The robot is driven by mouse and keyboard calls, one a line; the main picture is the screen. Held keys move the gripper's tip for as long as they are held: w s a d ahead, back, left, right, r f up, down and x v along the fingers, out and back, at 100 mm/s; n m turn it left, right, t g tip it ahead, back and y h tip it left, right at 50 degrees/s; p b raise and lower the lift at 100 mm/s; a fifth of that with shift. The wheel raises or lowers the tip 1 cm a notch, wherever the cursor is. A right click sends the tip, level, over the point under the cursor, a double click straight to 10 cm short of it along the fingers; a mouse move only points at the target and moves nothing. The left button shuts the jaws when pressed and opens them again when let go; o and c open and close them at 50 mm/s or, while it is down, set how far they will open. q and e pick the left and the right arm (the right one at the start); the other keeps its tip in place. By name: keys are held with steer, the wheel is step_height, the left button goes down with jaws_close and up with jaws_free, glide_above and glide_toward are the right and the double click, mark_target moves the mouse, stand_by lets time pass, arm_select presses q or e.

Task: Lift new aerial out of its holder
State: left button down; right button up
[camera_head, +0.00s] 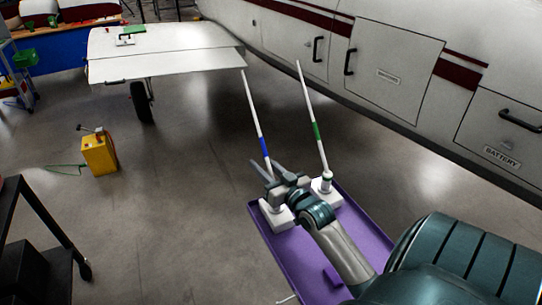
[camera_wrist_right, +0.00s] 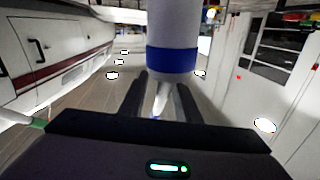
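Two thin white aerials stand in white block holders on a purple tray (camera_head: 374,232). The left aerial (camera_head: 256,118) has a blue band and its holder (camera_head: 276,216) is partly behind my gripper. The right aerial (camera_head: 309,100) has a green band and stands in the other holder (camera_head: 327,196). I cannot tell which aerial is new. My right gripper (camera_head: 266,168) is low at the blue-banded aerial, just above its holder. In the right wrist view the blue-banded aerial (camera_wrist_right: 172,60) rises between my fingers (camera_wrist_right: 160,88), which look apart with gaps beside it. My left gripper is out of view.
A white aircraft fuselage (camera_head: 395,65) with hatches runs along the right. A white wing-like panel (camera_head: 165,62) on a wheel stands behind. A yellow box (camera_head: 98,152) sits on the floor at left, near a black cart (camera_head: 40,205). The middle floor is clear.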

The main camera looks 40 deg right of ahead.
jaws_close()
steer(key=shift+r, duration=0.1)
stand_by(0.3)
steer(key=r+b, duration=0.1)
steer(key=r, duration=0.1)
steer(key=d+r, duration=0.1)
steer(key=r, duration=0.1)
steer(key=shift+r+b, duration=0.15)
steer(key=shift+b, duration=0.25)
steer(key=s+d+r+b, duration=0.2)
steer(key=d+r, duration=0.4)
steer(key=d, duration=0.4)
steer(key=shift+d+r+b, duration=0.25)
steer(key=shift+b, duration=0.5)
